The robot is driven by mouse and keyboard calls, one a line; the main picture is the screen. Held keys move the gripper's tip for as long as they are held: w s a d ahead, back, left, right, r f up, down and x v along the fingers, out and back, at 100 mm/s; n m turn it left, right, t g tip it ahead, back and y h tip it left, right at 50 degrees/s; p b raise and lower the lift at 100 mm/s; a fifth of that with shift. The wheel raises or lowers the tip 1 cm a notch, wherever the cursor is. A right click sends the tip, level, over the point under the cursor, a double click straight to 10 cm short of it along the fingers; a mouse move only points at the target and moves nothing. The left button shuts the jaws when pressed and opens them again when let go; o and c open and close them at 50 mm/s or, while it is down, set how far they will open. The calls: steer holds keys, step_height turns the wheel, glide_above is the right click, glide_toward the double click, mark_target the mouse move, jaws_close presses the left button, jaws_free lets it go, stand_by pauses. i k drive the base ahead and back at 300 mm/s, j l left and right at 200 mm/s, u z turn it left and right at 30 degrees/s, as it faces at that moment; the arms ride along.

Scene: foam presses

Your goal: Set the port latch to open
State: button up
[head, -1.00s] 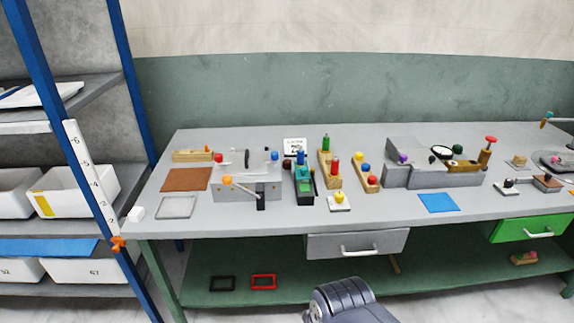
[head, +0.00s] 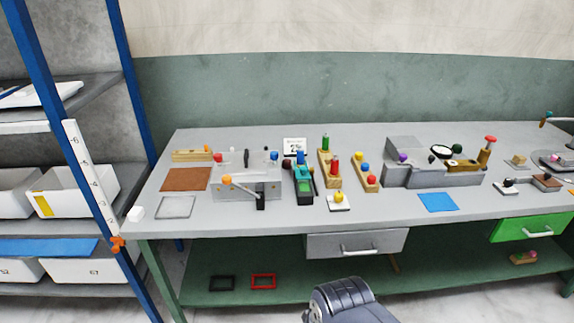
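I cannot tell for sure which part is the port latch. On the bench, a grey press (head: 236,190) at the left carries a lever with an orange knob (head: 227,180), a red knob (head: 218,158) and a blue knob (head: 274,156). A second grey press (head: 433,176) at the right carries a purple knob (head: 403,157), a dark green knob (head: 457,149) and a brass-coloured part with a red top (head: 490,140). The parts are too small to read any latch setting. My gripper is not in view; only a dark part of my own arm shows at the bottom.
The grey bench (head: 300,225) also bears a green device (head: 304,186), wooden blocks with coloured knobs (head: 330,170), a brown mat (head: 186,180) and a blue mat (head: 437,202). A blue-posted shelf (head: 135,85) with white bins stands left. A grey drawer (head: 330,247) is under the bench.

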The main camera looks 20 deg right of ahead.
mark_target(303, 175)
steer(key=i+l, duration=0.2)
steer(key=i, duration=0.35)
steer(key=i+l+u, duration=0.1)
steer(key=i, duration=0.45)
